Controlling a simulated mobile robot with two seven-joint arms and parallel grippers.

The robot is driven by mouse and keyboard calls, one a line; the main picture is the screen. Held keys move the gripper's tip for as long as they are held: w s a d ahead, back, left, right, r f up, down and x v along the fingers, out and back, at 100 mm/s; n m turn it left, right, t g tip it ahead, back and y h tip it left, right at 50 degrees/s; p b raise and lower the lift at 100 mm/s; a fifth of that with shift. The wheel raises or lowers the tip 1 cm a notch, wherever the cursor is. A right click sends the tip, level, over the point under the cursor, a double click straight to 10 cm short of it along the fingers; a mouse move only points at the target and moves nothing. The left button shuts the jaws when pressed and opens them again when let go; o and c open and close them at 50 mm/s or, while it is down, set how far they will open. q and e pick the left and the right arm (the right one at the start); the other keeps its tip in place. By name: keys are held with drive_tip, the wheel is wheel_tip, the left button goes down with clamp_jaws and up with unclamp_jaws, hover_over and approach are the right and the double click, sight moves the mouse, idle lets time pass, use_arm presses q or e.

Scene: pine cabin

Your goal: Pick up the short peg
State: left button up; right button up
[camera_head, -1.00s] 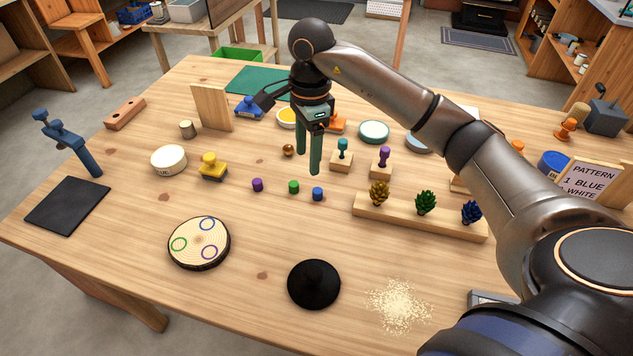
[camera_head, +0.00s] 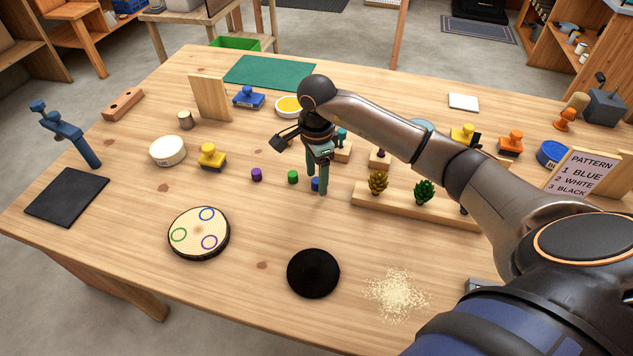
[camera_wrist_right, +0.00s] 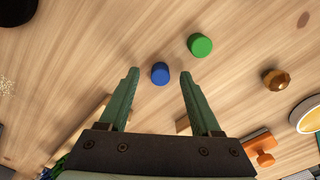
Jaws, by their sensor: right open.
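Three small upright cylindrical pegs stand in a row on the table: purple (camera_head: 256,174), green (camera_head: 293,177) and blue (camera_head: 315,185). I cannot tell which one is the short peg. My right gripper (camera_head: 317,187) points down at the blue peg, which its fingers partly hide in the head view. In the right wrist view the open fingers (camera_wrist_right: 159,74) are apart, and the blue peg (camera_wrist_right: 160,73) shows between their tips, not gripped. The green peg (camera_wrist_right: 200,45) is just outside the fingers. My left gripper is not in view.
Pine cones stand on a wooden rack (camera_head: 400,215) to the right. A black round thing (camera_head: 313,272) and a wood slice (camera_head: 199,236) with coloured rings lie in front. A yellow stamp (camera_head: 211,156) is to the left. Stamps on blocks stand behind the gripper.

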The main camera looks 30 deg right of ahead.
drive_tip(key=shift+f, duration=0.15)
clamp_jaws()
idle(0.4)
